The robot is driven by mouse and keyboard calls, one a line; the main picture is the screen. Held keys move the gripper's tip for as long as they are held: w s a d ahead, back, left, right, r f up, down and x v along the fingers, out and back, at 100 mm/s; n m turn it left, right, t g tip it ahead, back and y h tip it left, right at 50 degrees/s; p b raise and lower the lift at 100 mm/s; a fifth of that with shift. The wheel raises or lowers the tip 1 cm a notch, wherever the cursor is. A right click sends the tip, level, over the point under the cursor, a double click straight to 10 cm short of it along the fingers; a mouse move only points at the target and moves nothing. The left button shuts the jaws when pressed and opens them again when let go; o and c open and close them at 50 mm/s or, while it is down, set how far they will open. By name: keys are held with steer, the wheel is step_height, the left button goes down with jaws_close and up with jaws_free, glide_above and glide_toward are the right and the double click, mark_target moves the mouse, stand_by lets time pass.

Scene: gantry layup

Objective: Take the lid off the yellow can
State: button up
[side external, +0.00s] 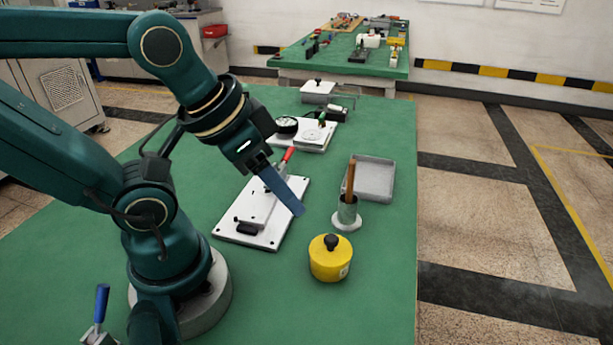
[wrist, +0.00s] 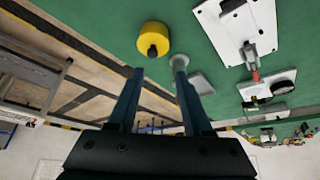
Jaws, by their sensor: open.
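The yellow can (side external: 330,268) stands upright on the green table near its right edge. Its yellow lid (side external: 317,246) sits on top with a black knob (side external: 332,241). In the wrist view the can (wrist: 153,33) is ahead of the fingertips, with the knob (wrist: 152,50) on its near side. My gripper (side external: 298,207) is in the air above and to the left of the can, tilted down and apart from it. In the wrist view my gripper (wrist: 158,74) has its two fingers spread with nothing between them.
A metal cup (side external: 347,213) with a brown-handled tool stands behind the can, beside a grey tray (side external: 373,180). A white plate with a red-handled clamp (side external: 262,212) lies to the left. The table in front of the can is clear.

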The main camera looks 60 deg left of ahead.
steer(key=shift+o, duration=1.2)
steer(key=m+g, duration=0.5)
steer(key=m, duration=0.1)
glide_above(331, 238)
step_height(331, 238, down, 4)
steer(key=shift+w+a+f, duration=0.1)
steer(key=shift+w+f, duration=0.05)
steer(key=shift+f+g, duration=0.3)
steer(key=shift+f, duration=2.65)
jaws_close()
